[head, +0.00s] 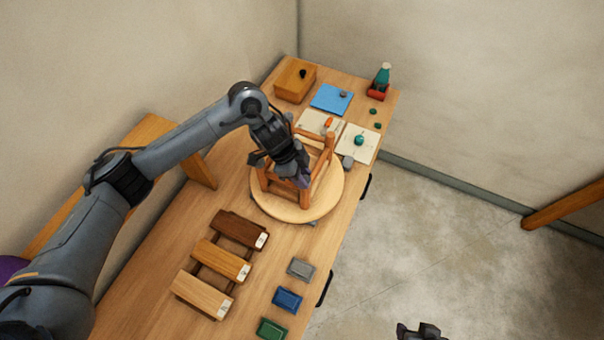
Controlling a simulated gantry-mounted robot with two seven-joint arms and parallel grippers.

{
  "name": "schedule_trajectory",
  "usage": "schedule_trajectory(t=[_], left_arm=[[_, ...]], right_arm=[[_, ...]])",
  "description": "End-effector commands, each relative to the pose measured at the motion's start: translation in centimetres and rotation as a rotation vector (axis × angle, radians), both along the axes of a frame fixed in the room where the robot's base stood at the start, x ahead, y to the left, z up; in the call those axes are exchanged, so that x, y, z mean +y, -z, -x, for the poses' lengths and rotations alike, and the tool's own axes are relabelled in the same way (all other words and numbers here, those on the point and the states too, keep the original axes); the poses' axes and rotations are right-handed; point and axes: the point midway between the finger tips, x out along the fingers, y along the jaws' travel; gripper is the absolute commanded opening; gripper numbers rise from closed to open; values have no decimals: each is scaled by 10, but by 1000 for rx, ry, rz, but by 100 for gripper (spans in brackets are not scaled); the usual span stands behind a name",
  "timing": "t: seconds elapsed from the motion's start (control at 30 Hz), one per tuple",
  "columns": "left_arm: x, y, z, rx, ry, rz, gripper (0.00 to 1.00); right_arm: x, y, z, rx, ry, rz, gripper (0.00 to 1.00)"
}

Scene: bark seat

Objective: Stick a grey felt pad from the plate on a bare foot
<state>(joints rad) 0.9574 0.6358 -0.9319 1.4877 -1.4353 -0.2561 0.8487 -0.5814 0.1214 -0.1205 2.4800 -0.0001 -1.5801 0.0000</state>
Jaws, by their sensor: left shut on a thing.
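A reddish-brown wooden stool frame (329,146) stands on a round pale turntable (325,209), legs pointing up. My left gripper (303,182) is over the frame, close to its near leg. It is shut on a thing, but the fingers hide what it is. A grey plate (301,269), a blue one (287,299) and a green one (271,328) lie along the right edge of the table; pads on them are too small to tell. My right gripper (420,331) shows only in part at the bottom edge, away from the table. Whether the feet are bare cannot be made out.
Three wooden seat-like boards (203,293) lie on a rack at front left. At the back are a wooden box (295,81), a blue sheet (331,99), two pale sheets with small items (352,151) and a teal-and-red bottle-like thing (380,82). A small grey block (348,161) sits beside the turntable.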

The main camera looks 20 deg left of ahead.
Motion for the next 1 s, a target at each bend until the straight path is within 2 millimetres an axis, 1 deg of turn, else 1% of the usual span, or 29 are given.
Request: schedule_trajectory(t=[0.6, 1.0], left_arm=[[-1, -1, 0, 0, 0, 0, 5], [-1, 0, 0, 0, 0, 0, 5]], right_arm=[[0, -8, -1, -1, -1, 1, 48], [1, -8, -1, -2, 4, -6, 48]])
